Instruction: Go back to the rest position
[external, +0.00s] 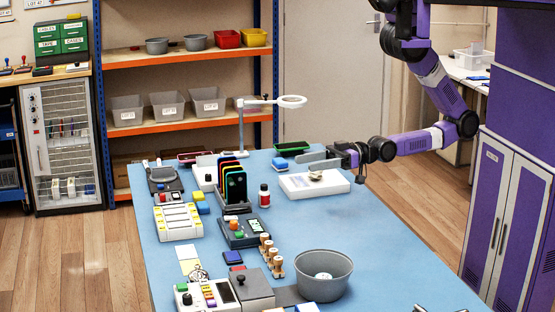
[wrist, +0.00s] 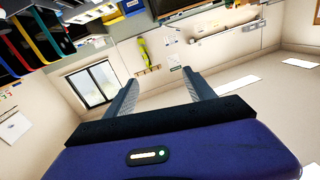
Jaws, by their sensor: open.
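My purple arm reaches in from the right over the blue table (external: 390,250) in the external view. My gripper (external: 302,162) points left above the far part of the table, over or near a white flat box (external: 300,188) with a small pale item on it. In the wrist view my gripper (wrist: 161,82) has its two grey fingers apart, with nothing between them. The wrist view looks past the fingers at a room wall and a window (wrist: 92,84).
A magnifier lamp (external: 290,101), phones in a rack (external: 234,186), a red-capped bottle (external: 264,196), wooden stamps (external: 270,256) and a grey bowl (external: 324,286) stand on the table. A purple cabinet (external: 500,215) is at the right. The table's right side is mostly clear.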

